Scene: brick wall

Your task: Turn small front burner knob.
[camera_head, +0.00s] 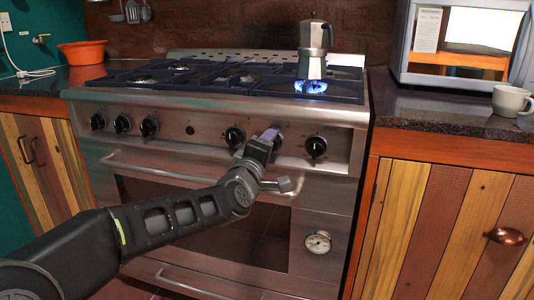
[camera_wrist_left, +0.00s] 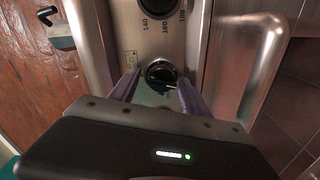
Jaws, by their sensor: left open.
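The stove's front panel (camera_head: 190,122) carries a row of black knobs. My left gripper (camera_head: 270,136) is at the panel, right of centre, and hides the knob behind it in the head view. In the left wrist view that small black knob (camera_wrist_left: 160,73) sits between the two purple-grey fingers of my left gripper (camera_wrist_left: 158,90). The fingers are open, one on each side of the knob; I cannot tell if either touches it. A blue flame (camera_head: 311,87) burns on the front right burner, under a metal moka pot (camera_head: 313,50). My right gripper is not in view.
Neighbouring knobs stand left (camera_head: 235,136) and right (camera_head: 316,147) of my gripper. The oven handle (camera_head: 160,170) runs below the panel and shows at right in the wrist view (camera_wrist_left: 250,70). A microwave (camera_head: 460,82) and white mug (camera_head: 511,101) stand on the right counter.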

